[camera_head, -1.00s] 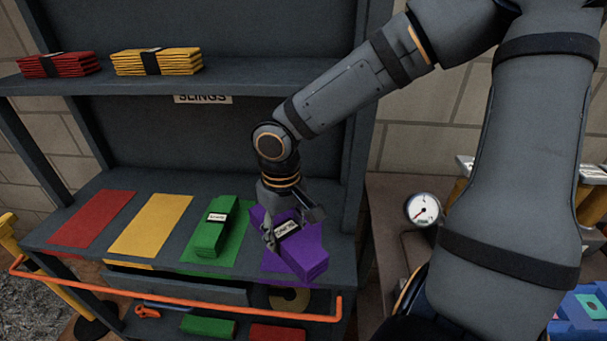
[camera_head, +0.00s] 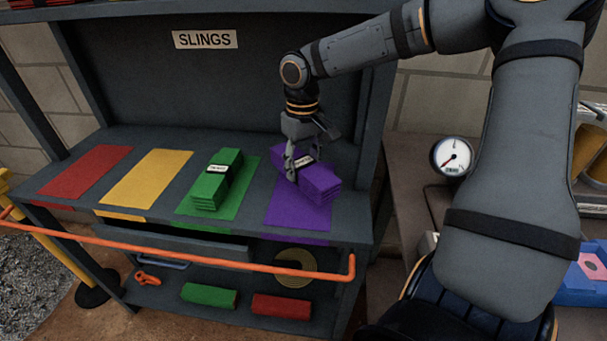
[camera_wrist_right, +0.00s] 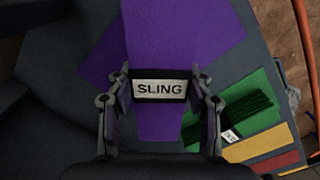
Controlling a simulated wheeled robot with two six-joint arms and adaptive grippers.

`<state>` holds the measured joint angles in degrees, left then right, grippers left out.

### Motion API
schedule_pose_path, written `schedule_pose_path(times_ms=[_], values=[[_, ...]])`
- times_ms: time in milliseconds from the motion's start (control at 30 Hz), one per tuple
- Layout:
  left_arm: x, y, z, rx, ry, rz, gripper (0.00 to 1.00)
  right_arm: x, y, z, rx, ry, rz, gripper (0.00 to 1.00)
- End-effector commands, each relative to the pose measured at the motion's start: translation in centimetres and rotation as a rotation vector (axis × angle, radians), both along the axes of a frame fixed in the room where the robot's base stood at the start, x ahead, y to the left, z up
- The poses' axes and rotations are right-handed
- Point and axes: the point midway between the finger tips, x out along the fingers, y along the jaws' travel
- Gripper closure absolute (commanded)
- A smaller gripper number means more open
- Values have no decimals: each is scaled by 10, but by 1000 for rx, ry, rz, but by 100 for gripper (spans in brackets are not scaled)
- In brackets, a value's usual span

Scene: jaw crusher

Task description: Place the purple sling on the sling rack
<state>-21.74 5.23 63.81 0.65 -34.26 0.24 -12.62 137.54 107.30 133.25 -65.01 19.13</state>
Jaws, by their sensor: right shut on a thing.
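The purple sling (camera_head: 319,184) is a folded bundle with a black band and a white label. My right gripper (camera_head: 296,170) is shut on it around the band, and the sling (camera_wrist_right: 158,30) also shows between the fingers (camera_wrist_right: 160,88) in the right wrist view. The sling is over the purple patch (camera_head: 300,216) on the rack shelf (camera_head: 255,228), near its back part. I cannot tell whether it touches the shelf. A green sling (camera_head: 214,180) lies on the green patch to its left. My left gripper is not in view.
The red patch (camera_head: 85,172) and yellow patch (camera_head: 147,177) are bare. An orange rail (camera_head: 180,252) runs along the rack's front. Green (camera_head: 209,295) and red (camera_head: 281,305) bundles lie on the lower shelf. A gauge (camera_head: 452,156) stands at the right.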

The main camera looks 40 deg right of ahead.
Motion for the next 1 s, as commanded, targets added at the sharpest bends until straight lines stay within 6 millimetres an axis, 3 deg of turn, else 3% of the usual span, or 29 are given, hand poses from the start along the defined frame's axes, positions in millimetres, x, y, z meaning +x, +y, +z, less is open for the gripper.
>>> schedule_pose_path(times_ms=[233,400,500,900,933,1000], values=[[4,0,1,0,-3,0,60,6,-7,-10,0,-2,-1,100],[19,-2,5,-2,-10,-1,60,9,-12,-39,1,0,0,100],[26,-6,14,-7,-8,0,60,10,-12,-48,-1,-2,0,100],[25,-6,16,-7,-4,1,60,10,-12,-50,0,-3,0,100],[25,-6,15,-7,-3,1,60,10,-12,-51,0,-2,0,45],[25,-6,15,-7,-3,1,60,10,-12,-51,0,-2,0,35]])
